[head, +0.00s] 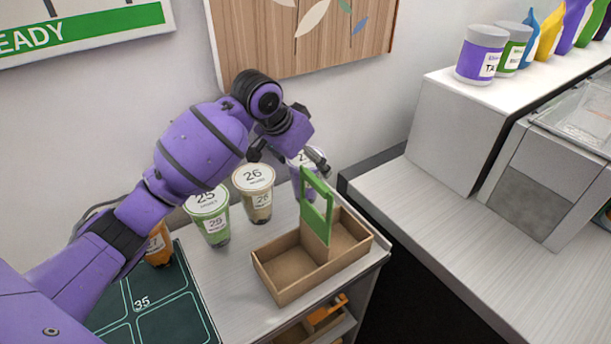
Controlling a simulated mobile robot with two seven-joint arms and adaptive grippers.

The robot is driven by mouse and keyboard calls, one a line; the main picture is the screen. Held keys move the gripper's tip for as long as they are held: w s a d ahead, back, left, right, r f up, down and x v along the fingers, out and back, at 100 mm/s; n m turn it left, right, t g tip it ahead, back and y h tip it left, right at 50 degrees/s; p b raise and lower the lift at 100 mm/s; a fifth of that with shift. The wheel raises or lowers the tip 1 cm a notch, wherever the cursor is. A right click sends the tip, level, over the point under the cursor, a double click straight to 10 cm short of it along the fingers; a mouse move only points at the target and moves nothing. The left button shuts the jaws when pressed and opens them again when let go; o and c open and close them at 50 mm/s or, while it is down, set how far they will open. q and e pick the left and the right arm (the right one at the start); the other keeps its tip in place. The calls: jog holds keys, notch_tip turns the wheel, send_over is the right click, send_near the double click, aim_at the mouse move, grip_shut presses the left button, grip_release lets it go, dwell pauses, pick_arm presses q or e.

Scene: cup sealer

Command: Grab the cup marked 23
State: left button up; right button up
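A purple cup (296,162) stands at the back of the counter, partly covered by my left gripper and the green handle. Its number cannot be read. Cups with lids marked 25 (210,226) and 26 (257,207) stand to its left. An orange cup (159,247), partly behind my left arm, seems to show 27. No number 23 is readable. My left gripper (289,157) is open, fingers spread, just above and in front of the purple cup. Whether it touches the cup cannot be told. My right gripper is not in view.
A cardboard carrier (275,277) with a green handle (316,205) stands in front of the cups, close to the gripper. A dark mat (170,325) marked 35 lies left. The right counter (440,215) is largely clear; a machine (560,160) and jars (481,55) are beyond.

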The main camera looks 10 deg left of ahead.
pick_arm(q)
jog(key=c, duration=1.8)
